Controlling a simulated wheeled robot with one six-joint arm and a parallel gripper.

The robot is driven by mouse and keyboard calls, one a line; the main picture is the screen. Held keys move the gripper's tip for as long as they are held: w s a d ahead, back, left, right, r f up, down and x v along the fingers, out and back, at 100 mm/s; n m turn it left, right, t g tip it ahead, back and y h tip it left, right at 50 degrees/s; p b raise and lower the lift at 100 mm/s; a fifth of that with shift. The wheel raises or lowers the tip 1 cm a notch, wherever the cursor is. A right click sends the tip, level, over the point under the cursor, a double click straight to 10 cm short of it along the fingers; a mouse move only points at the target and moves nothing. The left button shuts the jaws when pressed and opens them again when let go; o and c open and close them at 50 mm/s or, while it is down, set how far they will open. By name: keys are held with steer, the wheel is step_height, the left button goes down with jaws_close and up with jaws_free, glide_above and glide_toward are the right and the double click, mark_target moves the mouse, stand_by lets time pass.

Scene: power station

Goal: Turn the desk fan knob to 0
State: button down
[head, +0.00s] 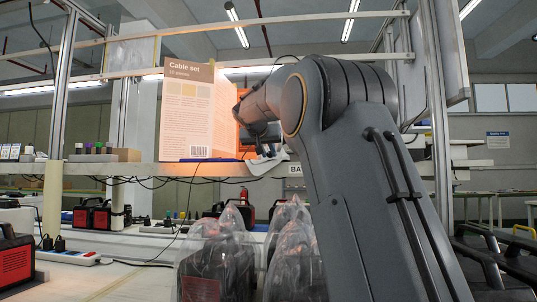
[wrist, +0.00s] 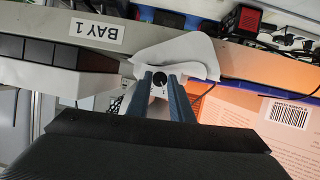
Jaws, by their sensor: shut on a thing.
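The desk fan's white base (wrist: 178,57) is at the upper middle of the wrist view, and part of it shows on the shelf in the head view (head: 268,164). The small black knob (wrist: 158,80) sits on a pale face with tiny marks. Its pointer and the numbers are too small to read. My gripper (wrist: 161,77) has its two blue-grey fingers on either side of the knob, shut on it. In the head view my arm covers most of the fan, and the knob is hidden there.
A tall "Cable set" box (head: 189,112) stands on the shelf close left of my gripper. A "BAY 1" label (wrist: 96,31) is on the shelf edge. Plastic-covered equipment (head: 217,262) stands on the bench below.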

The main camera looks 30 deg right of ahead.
steer(key=n+h, duration=0.1)
steer(key=n, duration=0.1)
steer(key=n+g+h+b, duration=0.1)
steer(key=n, duration=0.1)
steer(key=shift+w+a+f, duration=0.1)
steer(key=shift+a+f, duration=0.05)
steer(key=shift+a, duration=0.05)
steer(key=shift+h, duration=0.3)
stand_by(0.4)
steer(key=c, duration=1.9)
jaws_free()
steer(key=shift+o, duration=0.2)
steer(key=v, duration=0.7)
steer(key=shift+s+a, duration=0.25)
steer(key=shift+a, duration=0.05)
